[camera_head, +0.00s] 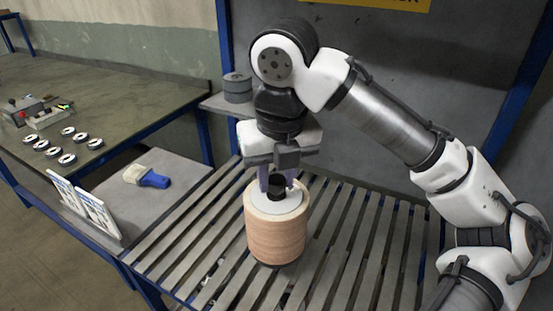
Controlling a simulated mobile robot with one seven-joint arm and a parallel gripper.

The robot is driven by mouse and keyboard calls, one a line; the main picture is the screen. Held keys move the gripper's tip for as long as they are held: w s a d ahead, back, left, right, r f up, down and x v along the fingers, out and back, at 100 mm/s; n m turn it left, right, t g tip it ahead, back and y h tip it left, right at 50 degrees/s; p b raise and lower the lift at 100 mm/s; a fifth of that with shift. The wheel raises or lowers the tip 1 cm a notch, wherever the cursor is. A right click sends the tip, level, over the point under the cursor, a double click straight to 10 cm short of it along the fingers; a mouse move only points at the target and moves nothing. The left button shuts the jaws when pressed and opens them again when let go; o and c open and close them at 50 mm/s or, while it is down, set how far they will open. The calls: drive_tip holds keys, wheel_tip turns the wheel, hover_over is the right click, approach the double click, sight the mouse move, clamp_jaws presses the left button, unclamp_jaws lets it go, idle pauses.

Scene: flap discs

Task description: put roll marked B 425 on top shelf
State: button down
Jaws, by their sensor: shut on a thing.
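A tan roll (275,235) with a white top face and a dark core (277,187) stands upright on a slatted table (190,230). No B 425 marking can be read on it. My gripper (277,182) points straight down over the middle of the roll, with its fingers on either side of the dark core. The gripper is shut on the roll at this core. The roll's underside is hidden, so I cannot tell whether it touches the slats. A small grey shelf (213,104) is behind, left of my arm, with a dark grey stack (237,88) on it.
A lower grey surface at left holds a blue-handled brush (148,177) and white cards (84,207). A green-topped bench (130,98) carries several small discs and grey boxes. Slats right of the roll are clear. A blue post (226,60) stands behind my arm.

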sight(277, 195)
drive_tip(key=shift+f, duration=1.9)
drive_tip(key=c, duration=1.1)
unclamp_jaws()
wheel_tip(277, 195, up, 12)
drive_tip(key=s, duration=0.1)
drive_tip(key=shift+s+d, duration=0.35)
drive_tip(key=shift+s, duration=0.1)
